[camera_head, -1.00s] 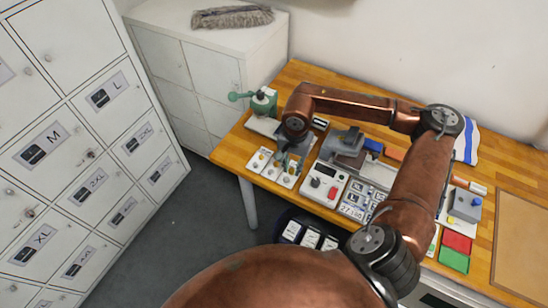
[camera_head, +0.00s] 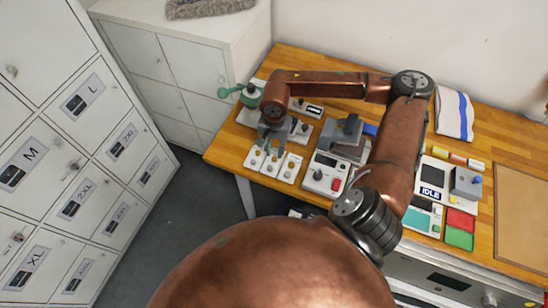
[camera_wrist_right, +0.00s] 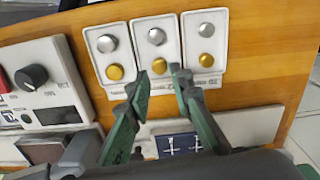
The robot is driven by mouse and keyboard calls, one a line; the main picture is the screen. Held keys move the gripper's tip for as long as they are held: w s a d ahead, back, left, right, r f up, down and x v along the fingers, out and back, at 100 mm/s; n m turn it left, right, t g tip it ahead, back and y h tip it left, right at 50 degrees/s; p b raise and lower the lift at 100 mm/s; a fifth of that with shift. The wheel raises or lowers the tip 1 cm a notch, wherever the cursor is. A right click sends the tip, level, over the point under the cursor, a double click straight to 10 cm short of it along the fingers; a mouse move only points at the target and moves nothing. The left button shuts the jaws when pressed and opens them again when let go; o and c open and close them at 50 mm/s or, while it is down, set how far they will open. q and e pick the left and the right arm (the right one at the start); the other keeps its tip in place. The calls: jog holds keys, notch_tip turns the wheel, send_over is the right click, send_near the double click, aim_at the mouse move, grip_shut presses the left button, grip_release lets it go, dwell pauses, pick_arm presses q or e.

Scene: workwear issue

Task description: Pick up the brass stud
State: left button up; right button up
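Three small white cards (camera_wrist_right: 134,26) lie side by side on the wooden table, each with a silver stud and a brass stud. In the right wrist view the brass studs are the left one (camera_wrist_right: 115,72), the middle one (camera_wrist_right: 159,66) and the right one (camera_wrist_right: 206,59). My right gripper (camera_wrist_right: 160,73) is open and empty, its fingertips on either side of the middle brass stud in the picture; the remaining height is hard to tell. In the head view the right gripper (camera_head: 271,141) is over the far ends of the cards (camera_head: 288,170). My left gripper is not in view.
A grey and white device with a black knob (camera_head: 322,177) stands right of the cards. A green hand tool (camera_head: 245,94) is behind them. A grey press (camera_head: 350,136), a striped towel (camera_head: 455,113) and a brown board (camera_head: 521,215) are farther right. Lockers (camera_head: 95,165) stand at left.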

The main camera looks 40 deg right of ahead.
aim_at(274, 158)
notch_tip(274, 158, down, 4)
jog(key=shift+r, duration=0.25)
jog(key=c, duration=0.4)
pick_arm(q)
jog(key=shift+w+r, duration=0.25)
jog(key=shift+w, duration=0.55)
pick_arm(e)
jog(key=shift+r, duration=0.15)
